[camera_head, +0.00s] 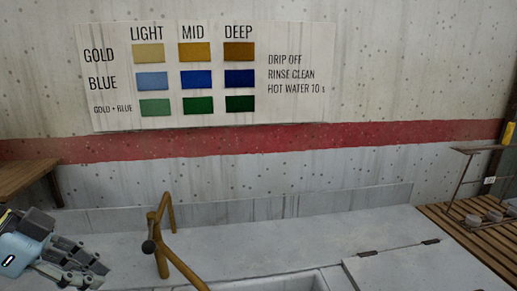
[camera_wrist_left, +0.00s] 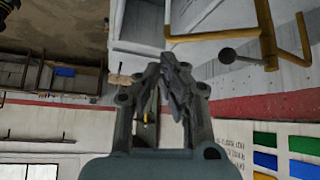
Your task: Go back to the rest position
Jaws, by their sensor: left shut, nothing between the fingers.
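My left gripper (camera_head: 98,272) is at the lower left of the head view, above the grey counter (camera_head: 290,246) and to the left of the brass tap (camera_head: 164,232). Its fingers are closed together with nothing between them. In the left wrist view the closed fingertips (camera_wrist_left: 168,58) point up the picture and touch nothing that I can make out. The tap also shows there at the upper right (camera_wrist_left: 264,30), with a dark round knob (camera_wrist_left: 227,56). My right gripper is in neither view.
A sink (camera_head: 312,283) is cut into the counter beside the tap, with a lid panel (camera_head: 415,268) to its right. A slatted wooden rack (camera_head: 470,240) with a wire stand is at the right. A wooden shelf (camera_head: 25,175) juts out at the left. A colour chart (camera_head: 300,55) hangs on the wall.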

